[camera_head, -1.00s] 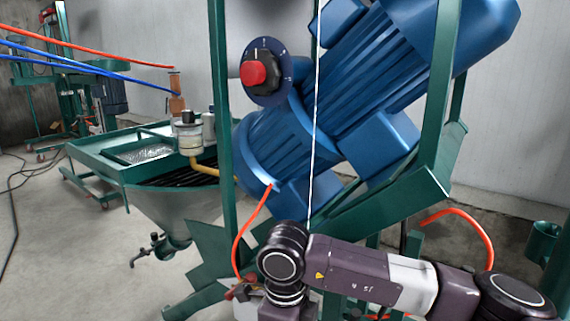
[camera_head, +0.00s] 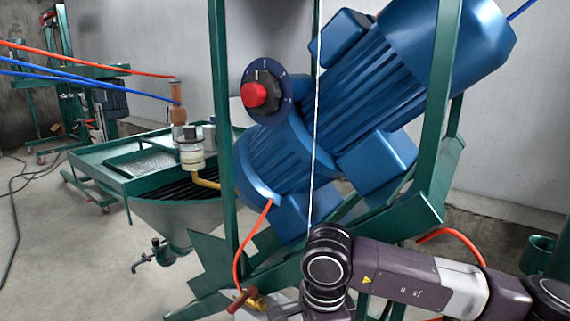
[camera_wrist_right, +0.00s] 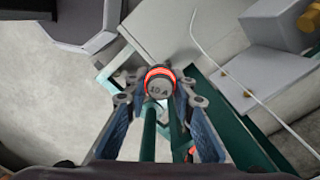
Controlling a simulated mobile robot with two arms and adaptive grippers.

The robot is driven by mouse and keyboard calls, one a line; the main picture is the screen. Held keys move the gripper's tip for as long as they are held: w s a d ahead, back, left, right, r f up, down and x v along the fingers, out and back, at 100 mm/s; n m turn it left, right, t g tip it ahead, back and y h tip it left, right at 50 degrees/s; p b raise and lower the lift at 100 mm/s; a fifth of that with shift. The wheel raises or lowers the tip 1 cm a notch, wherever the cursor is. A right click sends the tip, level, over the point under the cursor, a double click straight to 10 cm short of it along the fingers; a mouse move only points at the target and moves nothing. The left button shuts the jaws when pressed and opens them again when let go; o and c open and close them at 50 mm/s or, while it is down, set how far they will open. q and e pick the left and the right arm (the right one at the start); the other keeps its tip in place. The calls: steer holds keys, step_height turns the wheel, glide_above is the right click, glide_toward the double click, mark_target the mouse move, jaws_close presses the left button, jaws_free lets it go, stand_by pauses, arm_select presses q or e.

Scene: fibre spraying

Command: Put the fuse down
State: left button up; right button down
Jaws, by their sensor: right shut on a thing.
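The fuse (camera_wrist_right: 159,82) is a small grey cylinder marked "10 A" with a glowing orange-red ring. In the right wrist view it sits between the fingertips of my right gripper (camera_wrist_right: 160,92), which is shut on it. I see the fuse end-on, so its far end is hidden. In the head view my right arm crosses the lower right, in front of the green machine frame; neither the fuse nor its fingertips can be made out there. My left gripper is not in view.
A blue motor (camera_head: 375,95) with a red knob (camera_head: 254,95) stands in a green frame (camera_head: 445,130). Below the fuse, the right wrist view shows green bars (camera_wrist_right: 149,135), a grey box (camera_wrist_right: 268,80) and a thin white cable (camera_wrist_right: 225,70).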

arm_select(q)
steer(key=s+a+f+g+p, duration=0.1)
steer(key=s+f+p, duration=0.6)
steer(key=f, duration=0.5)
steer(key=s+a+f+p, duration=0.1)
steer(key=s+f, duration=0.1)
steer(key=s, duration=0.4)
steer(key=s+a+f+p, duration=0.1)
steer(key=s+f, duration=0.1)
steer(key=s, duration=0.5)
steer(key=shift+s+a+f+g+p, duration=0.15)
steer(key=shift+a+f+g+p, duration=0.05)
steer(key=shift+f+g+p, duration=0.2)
arm_select(e)
steer(key=s+d+r+n, duration=0.8)
steer(key=d+r+n, duration=0.3)
steer(key=n, duration=0.5)
steer(key=shift+s+d+r, duration=0.35)
steer(key=shift+d, duration=0.7)
